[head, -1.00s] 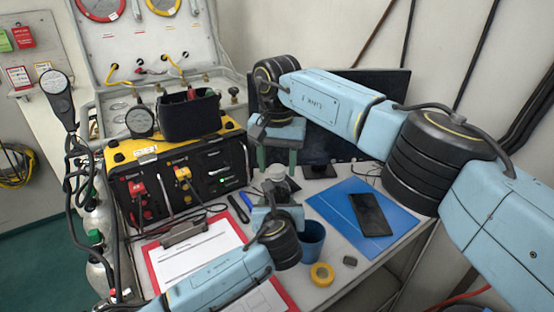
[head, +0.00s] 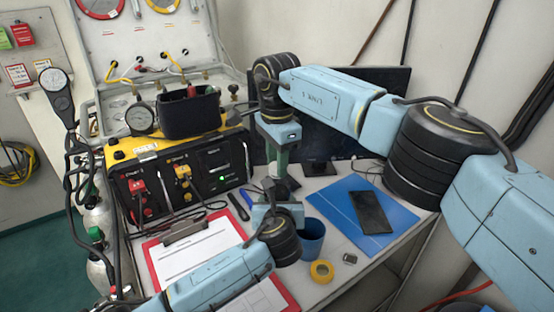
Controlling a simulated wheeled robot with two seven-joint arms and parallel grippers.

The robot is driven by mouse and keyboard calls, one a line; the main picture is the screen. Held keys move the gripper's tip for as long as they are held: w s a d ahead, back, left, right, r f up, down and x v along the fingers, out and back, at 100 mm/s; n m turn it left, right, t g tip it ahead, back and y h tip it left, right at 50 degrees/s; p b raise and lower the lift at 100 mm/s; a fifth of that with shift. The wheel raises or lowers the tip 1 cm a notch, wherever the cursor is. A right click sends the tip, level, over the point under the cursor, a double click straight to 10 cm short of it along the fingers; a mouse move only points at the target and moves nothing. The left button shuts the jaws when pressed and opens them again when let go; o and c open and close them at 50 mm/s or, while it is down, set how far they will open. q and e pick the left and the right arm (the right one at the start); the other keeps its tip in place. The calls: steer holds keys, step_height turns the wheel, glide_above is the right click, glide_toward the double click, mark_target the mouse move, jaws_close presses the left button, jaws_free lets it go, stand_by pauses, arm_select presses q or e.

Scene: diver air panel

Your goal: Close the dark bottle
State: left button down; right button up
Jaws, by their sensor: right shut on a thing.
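The dark bottle (head: 290,184) stands on the desk, mostly hidden by my grippers; only a dark part of its body shows. My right gripper (head: 277,172) points down directly over the bottle's top. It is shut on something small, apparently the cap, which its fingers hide. I cannot tell whether the cap touches the bottle. My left gripper (head: 278,192) is low at the near side of the bottle. Its fingertips are hidden, so I cannot tell whether it is open or shut.
A blue cup (head: 313,240), a yellow tape roll (head: 321,271) and a small grey item (head: 350,258) lie near the front. A phone (head: 371,212) rests on a blue mat (head: 340,205). A red clipboard (head: 158,277) and the yellow-black air panel (head: 240,160) are left.

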steer(key=m, duration=1.8)
steer(key=shift+f+m, duration=0.1)
steer(key=shift+m, duration=0.3)
steer(key=m, duration=0.5)
steer(key=shift+m, duration=0.3)
steer(key=m, duration=0.3)
steer(key=shift+m, duration=0.4)
steer(key=m, duration=0.9)
steer(key=o, duration=1.2)
